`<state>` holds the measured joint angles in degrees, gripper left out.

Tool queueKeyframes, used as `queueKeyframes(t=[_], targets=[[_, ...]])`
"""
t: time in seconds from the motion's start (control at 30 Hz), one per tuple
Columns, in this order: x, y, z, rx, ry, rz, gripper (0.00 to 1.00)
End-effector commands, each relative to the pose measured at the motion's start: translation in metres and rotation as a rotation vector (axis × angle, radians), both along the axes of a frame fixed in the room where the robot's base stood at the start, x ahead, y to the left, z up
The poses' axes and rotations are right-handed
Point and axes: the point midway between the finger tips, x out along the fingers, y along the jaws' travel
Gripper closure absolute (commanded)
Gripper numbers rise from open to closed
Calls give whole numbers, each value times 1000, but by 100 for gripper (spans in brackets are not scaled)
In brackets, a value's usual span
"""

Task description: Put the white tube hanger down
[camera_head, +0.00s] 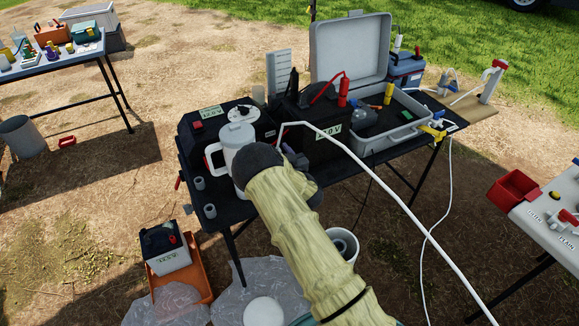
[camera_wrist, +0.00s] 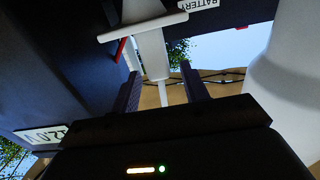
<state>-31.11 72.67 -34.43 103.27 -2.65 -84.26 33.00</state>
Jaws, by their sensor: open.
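A white hanger-like piece (camera_wrist: 150,47) shows in the wrist view, with a crossbar and a stem narrowing towards my gripper (camera_wrist: 160,72). I take it for the tube hanger. My gripper is open, with one dark finger on each side of the stem's narrow end; I cannot tell whether either finger touches it. In the head view, my sleeved arm hides most of the gripper. A white tube (camera_head: 375,180) bends near the black battery box and runs down to the bottom right; how it joins the hanger is hidden.
A white jug (camera_head: 238,145) stands close left of my arm. A black battery box (camera_head: 330,150) and a grey open case (camera_head: 405,135) crowd the dark table. Small grey cups (camera_head: 210,211) stand at its front left. A side table (camera_head: 555,225) is at right.

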Motion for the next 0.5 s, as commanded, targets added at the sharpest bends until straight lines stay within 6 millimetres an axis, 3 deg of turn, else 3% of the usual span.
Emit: queueKeyframes(t=[0.5], targets=[[-74, -32, 0, 0, 1, -1, 55]])
